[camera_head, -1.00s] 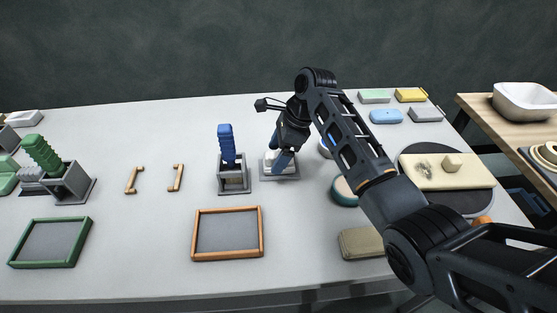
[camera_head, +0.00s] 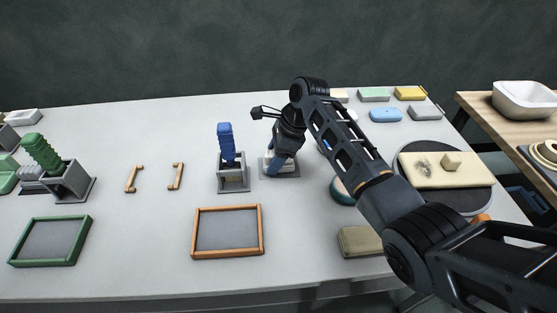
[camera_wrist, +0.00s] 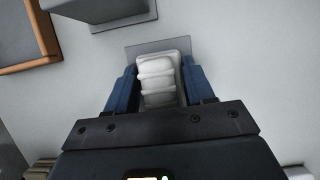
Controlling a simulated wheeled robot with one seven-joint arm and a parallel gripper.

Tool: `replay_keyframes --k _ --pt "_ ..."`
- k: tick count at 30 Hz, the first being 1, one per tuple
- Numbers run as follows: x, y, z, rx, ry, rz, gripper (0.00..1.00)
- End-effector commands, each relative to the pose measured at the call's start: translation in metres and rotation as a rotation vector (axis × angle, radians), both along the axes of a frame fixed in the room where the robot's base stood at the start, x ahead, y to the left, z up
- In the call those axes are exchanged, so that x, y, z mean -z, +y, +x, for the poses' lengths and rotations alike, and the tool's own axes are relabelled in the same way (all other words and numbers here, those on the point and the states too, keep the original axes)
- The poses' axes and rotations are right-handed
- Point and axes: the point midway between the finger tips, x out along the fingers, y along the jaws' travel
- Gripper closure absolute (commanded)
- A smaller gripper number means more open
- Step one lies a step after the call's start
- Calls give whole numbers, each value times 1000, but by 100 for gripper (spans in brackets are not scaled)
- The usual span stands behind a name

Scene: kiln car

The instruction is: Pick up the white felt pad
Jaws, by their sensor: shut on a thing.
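The white felt pad (camera_wrist: 157,82) is a pale, ridged block between the blue fingers of my gripper (camera_wrist: 160,90) in the wrist view. My gripper is shut on it, with a finger along each side. In the head view my gripper (camera_head: 278,160) points down at a small grey tray (camera_head: 292,174), right of the grey holder with the blue ridged block. Only a sliver of the pad shows there, as the fingers and wrist hide the rest. I cannot tell whether the pad is clear of the tray.
A grey holder (camera_head: 234,186) with a blue ridged block (camera_head: 226,143) stands close left of my gripper. An orange-framed tray (camera_head: 227,254) lies in front. A round dark turntable (camera_head: 470,204) with a cream slab (camera_head: 445,172) is to the right. The table's back middle is clear.

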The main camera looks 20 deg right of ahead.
Motion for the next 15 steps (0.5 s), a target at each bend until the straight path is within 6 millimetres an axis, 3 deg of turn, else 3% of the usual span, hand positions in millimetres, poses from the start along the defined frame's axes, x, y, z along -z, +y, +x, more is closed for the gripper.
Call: replay_keyframes --k 4,15 --pt "0 0 0 0 0 0 80" --pt "-7 0 1 -1 -2 1 80"
